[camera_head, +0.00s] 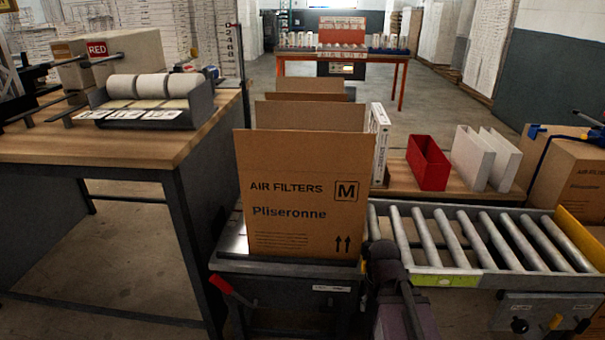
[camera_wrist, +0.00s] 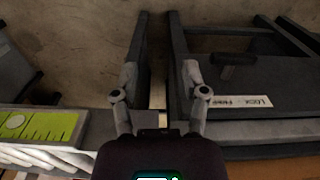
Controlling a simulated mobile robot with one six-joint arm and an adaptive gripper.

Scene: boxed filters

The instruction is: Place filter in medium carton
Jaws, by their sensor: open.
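The medium carton (camera_head: 292,225), brown and marked "AIR FILTERS M", stands upright on a dark metal stand, with its top flaps up. Its inside is hidden behind the front panel. A thin white filter-like piece with a printed edge (camera_head: 381,143) stands upright behind the carton's right side. Two white panels (camera_head: 468,158) stand upright farther right; I cannot tell whether they are filters. My gripper (camera_wrist: 159,74) is open and empty in the wrist view, above the gap between the conveyor and the stand. My arm shows right of the carton in the head view, fingertips unclear.
A roller conveyor (camera_head: 480,238) lies right of the carton. A red bin (camera_head: 428,163) stands on a wooden surface behind it. A wooden workbench (camera_head: 120,145) with rolls is at left. Another carton (camera_head: 572,180) stands at far right. Open floor lies behind.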

